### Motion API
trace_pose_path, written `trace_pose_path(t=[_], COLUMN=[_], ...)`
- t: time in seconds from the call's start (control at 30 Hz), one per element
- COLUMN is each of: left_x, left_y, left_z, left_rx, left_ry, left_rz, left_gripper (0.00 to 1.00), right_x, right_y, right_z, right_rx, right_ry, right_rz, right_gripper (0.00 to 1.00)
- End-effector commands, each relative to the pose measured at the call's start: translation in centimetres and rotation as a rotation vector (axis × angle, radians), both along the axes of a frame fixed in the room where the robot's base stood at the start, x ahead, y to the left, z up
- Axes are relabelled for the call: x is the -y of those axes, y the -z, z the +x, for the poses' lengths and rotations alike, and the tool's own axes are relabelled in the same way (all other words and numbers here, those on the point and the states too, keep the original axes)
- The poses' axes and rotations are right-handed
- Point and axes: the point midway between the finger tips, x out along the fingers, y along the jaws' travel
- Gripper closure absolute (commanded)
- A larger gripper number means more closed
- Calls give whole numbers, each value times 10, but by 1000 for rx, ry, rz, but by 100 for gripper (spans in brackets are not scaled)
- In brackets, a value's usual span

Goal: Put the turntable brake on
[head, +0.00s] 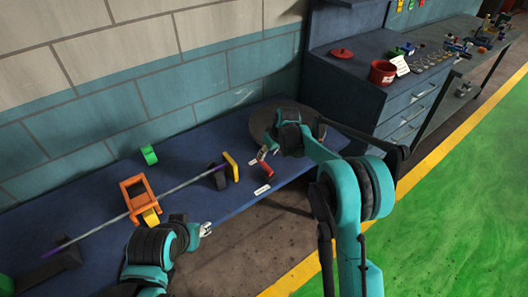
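A dark round disc (258,124), which looks like the turntable, lies at the right end of the blue bench, partly hidden behind my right wrist. A small red lever-like piece (266,172) stands in front of the disc, near a white label (262,189); it may be the brake. My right gripper (263,154) is just above the red piece, over the disc's front edge. I cannot tell whether it touches the piece. My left gripper (206,229) is at the bench's front edge, well left of the red piece. Its fingers are too small to read.
A long rod (185,184) runs along the bench through an orange frame (137,194). A blue cabinet (345,92) with a red bucket (383,72) stands right. The green floor is clear.

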Motion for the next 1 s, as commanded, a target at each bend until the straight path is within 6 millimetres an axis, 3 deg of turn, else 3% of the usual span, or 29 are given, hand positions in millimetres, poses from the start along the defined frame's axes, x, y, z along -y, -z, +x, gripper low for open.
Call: trace_pose_path(t=[0.4,0.6,0.83,0.87,1.0], left_x=[0,0,0,0,0], left_y=[23,26,26,26,26], left_z=[0,0,0,0,0], left_rx=[0,0,0,0,0], left_ry=[0,0,0,0,0], left_rz=[0,0,0,0,0], left_gripper=[60,60,60,60,60], right_x=[-14,-17,-17,-17,-17], right_y=[59,71,71,71,71], right_z=[19,23,24,24,24], right_rx=[0,0,0,0,0], right_ry=[0,0,1,1,1], right_rz=[0,0,0,0,0], right_gripper=[60,60,60,63,100])
